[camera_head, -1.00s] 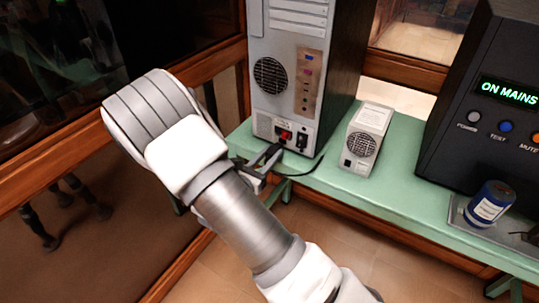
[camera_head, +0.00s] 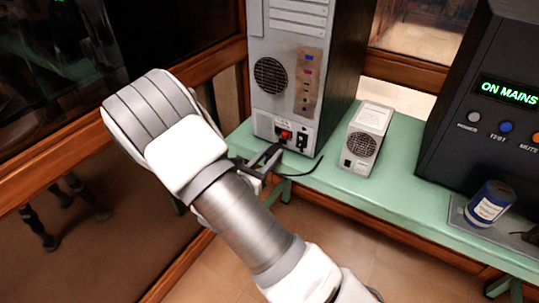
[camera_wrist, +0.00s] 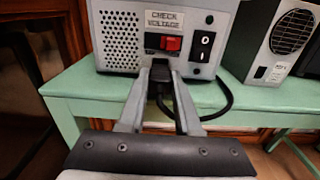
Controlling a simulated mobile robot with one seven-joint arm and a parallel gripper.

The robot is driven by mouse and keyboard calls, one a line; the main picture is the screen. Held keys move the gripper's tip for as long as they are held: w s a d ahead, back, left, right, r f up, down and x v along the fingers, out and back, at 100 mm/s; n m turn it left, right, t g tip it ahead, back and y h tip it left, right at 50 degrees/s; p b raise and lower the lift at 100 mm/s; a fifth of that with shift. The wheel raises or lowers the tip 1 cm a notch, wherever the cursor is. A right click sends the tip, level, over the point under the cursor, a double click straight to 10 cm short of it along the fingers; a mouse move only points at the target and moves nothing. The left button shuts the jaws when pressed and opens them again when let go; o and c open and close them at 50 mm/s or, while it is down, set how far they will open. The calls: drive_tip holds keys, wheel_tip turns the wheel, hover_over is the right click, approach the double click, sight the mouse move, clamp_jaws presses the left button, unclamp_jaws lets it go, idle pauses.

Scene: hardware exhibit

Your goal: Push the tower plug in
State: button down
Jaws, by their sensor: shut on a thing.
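The tower (camera_head: 285,75) is a grey computer case standing on the green bench, its back panel facing me. In the wrist view its lower panel (camera_wrist: 118,45) shows a red switch (camera_wrist: 171,43), a black rocker switch (camera_wrist: 203,45) and a "CHECK VOLTAGE" label. My gripper (camera_wrist: 160,78) is shut on the black plug (camera_wrist: 160,74), right in front of the panel below the red switch. The fingers also show in the head view (camera_head: 268,160). A black cord (camera_wrist: 222,105) loops off to the right. The socket is hidden behind the plug, so I cannot tell how deep it sits.
A small grey box with a fan (camera_head: 367,138) stands right of the tower. A dark cabinet reading "ON MAINS" (camera_head: 500,110) and a blue can (camera_head: 489,204) are farther right. The green bench (camera_head: 405,200) is clear in front. A wood-framed glass pane is at left.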

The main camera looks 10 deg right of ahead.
sight(277, 147)
idle(0.3)
drive_tip(key=shift+x, duration=1.7)
drive_tip(key=c, duration=0.6)
unclamp_jaws()
drive_tip(key=p+v, duration=0.2)
drive_tip(key=v, duration=1.5)
drive_tip(key=shift+s+r, duration=0.1)
drive_tip(key=shift+r, duration=0.05)
